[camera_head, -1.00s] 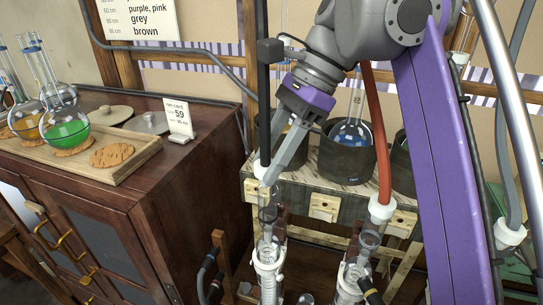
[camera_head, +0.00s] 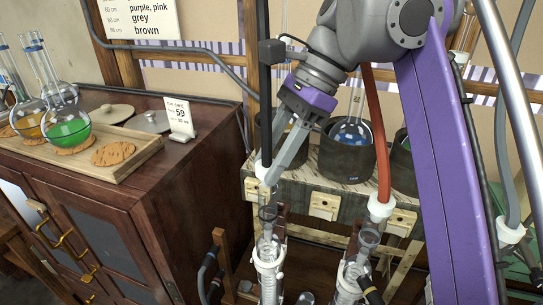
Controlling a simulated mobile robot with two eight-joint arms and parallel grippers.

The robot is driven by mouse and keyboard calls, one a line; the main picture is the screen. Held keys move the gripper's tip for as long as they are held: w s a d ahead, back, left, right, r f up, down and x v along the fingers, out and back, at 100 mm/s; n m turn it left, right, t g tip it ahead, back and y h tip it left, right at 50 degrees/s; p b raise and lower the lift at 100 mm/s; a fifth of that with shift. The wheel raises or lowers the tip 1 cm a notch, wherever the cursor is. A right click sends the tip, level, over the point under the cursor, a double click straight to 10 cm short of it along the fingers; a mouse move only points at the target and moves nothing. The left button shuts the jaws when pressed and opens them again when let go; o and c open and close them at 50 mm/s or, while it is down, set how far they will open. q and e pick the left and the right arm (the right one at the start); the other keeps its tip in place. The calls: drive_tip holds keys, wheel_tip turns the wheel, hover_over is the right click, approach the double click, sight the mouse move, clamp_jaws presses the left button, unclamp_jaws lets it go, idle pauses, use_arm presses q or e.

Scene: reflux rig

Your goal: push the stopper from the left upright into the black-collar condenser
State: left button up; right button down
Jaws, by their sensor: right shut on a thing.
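My right gripper (camera_head: 270,177) comes down from the upper right and is shut on the white stopper (camera_head: 262,168). The stopper is at the lower end of a straight black tube (camera_head: 264,110). It sits at the top of a clear glass neck (camera_head: 267,212), above a glass condenser (camera_head: 268,262). The fingers cover part of the stopper, so I cannot tell how deep it sits. A second glass condenser (camera_head: 353,275) stands to the right. I cannot make out a black collar on either. My left gripper is not in view.
A red tube (camera_head: 381,140) ends in another white stopper (camera_head: 380,208), and a grey tube in a third (camera_head: 509,231). Dark flask holders (camera_head: 345,160) stand on the bench behind. A wooden cabinet (camera_head: 185,195) with a flask tray (camera_head: 120,168) is at left.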

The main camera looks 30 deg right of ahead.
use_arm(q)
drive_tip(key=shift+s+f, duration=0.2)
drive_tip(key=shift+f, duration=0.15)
use_arm(e)
drive_tip(key=shift+s+f, duration=0.1)
drive_tip(key=shift+f, duration=0.4)
use_arm(q)
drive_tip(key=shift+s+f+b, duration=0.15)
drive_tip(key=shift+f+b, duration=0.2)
drive_tip(key=shift+b, duration=0.05)
use_arm(e)
drive_tip(key=shift+f, duration=0.55)
drive_tip(key=shift+c, duration=1.8)
unclamp_jaws()
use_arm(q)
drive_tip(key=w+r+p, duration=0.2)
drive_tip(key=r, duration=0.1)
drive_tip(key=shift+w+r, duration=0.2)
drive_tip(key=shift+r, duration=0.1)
use_arm(e)
drive_tip(key=v, duration=0.7)
drive_tip(key=shift+r, duration=0.3)
